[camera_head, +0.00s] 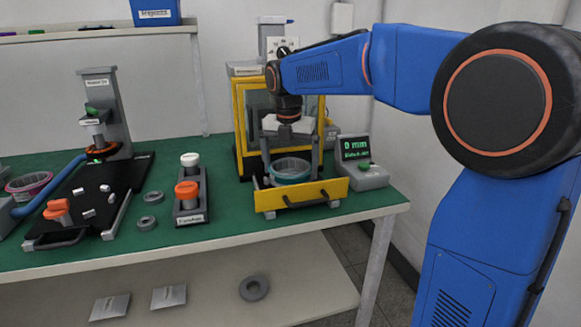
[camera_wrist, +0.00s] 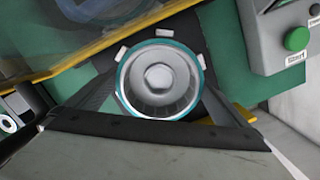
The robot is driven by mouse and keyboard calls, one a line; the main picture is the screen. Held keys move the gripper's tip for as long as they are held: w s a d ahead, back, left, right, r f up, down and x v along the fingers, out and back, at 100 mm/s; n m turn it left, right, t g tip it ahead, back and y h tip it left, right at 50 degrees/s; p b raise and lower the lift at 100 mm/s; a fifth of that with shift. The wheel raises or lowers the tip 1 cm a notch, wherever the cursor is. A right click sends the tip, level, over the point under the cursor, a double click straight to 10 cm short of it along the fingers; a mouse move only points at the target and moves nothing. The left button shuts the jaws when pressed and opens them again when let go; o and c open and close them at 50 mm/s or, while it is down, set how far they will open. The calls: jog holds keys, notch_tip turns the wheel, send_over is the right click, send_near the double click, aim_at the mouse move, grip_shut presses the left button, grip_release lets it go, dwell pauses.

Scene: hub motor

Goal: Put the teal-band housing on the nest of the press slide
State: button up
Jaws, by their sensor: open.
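The teal-band housing (camera_head: 291,170) is a round, grey open cup with a teal rim. It sits upright on the yellow-fronted press slide (camera_head: 301,196), which is pulled out of the yellow-framed press (camera_head: 241,127). The wrist view shows the housing (camera_wrist: 160,78) from above, with small pale blocks of the nest (camera_wrist: 166,33) around its rim. My gripper (camera_head: 287,153) is open above and around the housing, its fingers to either side. I cannot tell whether the fingers touch it. The nest's base is mostly hidden under the housing.
A display box (camera_head: 361,172) reading "0 mm" with a green button stands right of the slide. Left are a stand with white and orange-topped parts (camera_head: 188,190), grey rings (camera_head: 148,223), another press station (camera_head: 105,120) and a pink-banded housing (camera_head: 29,186).

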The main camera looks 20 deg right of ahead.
notch_tip(320, 180, up, 12)
jog(key=s, duration=0.1)
jog(key=shift+a, duration=0.35)
jog(key=s+d+f+m+t, duration=0.1)
jog(key=s+d+f+m, duration=0.1)
jog(key=s+f+m, duration=0.6)
jog(key=s+d+f+m+t, duration=0.1)
jog(key=s+d+f+m, duration=0.2)
jog(key=s+f+m, duration=0.5)
jog(key=s+d+f+m+t, duration=0.1)
jog(key=s+d+f+m, duration=0.1)
jog(key=s+f+m, duration=0.6)
jog(key=s+m, duration=0.5)
jog(key=s, duration=0.3)
jog(key=shift+s+d+t+y, duration=0.2)
jog(key=shift+d+t+y, duration=0.1)
jog(key=shift+d+y, duration=0.1)
